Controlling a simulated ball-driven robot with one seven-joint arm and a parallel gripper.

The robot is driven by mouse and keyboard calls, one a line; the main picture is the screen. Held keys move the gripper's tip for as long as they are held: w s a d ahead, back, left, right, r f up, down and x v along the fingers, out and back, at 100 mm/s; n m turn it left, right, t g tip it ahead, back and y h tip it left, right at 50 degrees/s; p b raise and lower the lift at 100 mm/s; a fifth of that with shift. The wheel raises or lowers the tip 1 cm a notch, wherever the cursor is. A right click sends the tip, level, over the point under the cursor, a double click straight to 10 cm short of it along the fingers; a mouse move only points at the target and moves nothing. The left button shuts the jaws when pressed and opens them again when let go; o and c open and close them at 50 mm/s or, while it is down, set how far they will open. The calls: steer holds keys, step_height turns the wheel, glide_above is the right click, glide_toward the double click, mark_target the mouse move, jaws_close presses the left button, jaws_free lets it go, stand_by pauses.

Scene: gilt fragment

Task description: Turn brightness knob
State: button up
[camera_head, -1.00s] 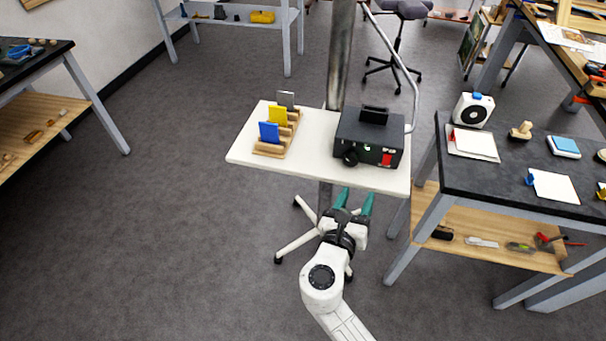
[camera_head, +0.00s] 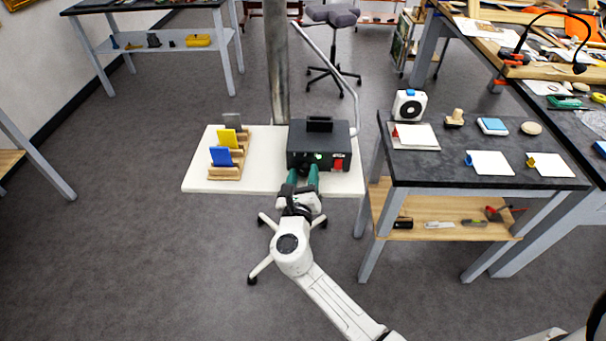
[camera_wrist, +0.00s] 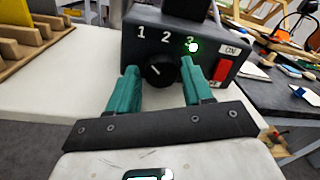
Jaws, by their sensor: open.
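The black box (camera_head: 320,135) with the brightness knob stands on a white shelf. In the wrist view the round black knob (camera_wrist: 158,70) is on the box's front face (camera_wrist: 215,45), below the numbers 1, 2 and 3. Its white pointer line slants toward the upper left. A green light glows by the 3. A red switch (camera_wrist: 223,70) marked ON is to the right. My gripper (camera_wrist: 160,76) is open, with one teal finger on each side of the knob. I cannot tell whether the fingers touch it. In the head view my gripper (camera_head: 303,174) reaches the box front.
The white shelf (camera_head: 260,180) also holds a wooden rack (camera_head: 230,170) with blue, yellow and grey cards, left of the box. A dark worktable (camera_head: 430,172) stands to the right. A metal pole (camera_head: 277,70) rises behind the shelf.

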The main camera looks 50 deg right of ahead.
steer(key=shift+d, duration=0.1)
steer(key=shift+c, duration=0.4)
steer(key=c, duration=0.7)
steer(key=shift+w+m, duration=0.1)
steer(key=shift+m, duration=0.3)
steer(key=m+b, duration=0.2)
steer(key=m, duration=0.2)
steer(key=shift+b, duration=0.3)
steer(key=shift+m+y+b, duration=0.4)
steer(key=shift+m+b, duration=0.65)
steer(key=shift+m, duration=1.35)
steer(key=shift+d, duration=0.1)
steer(key=o, duration=0.8)
steer(key=shift+r, duration=0.1)
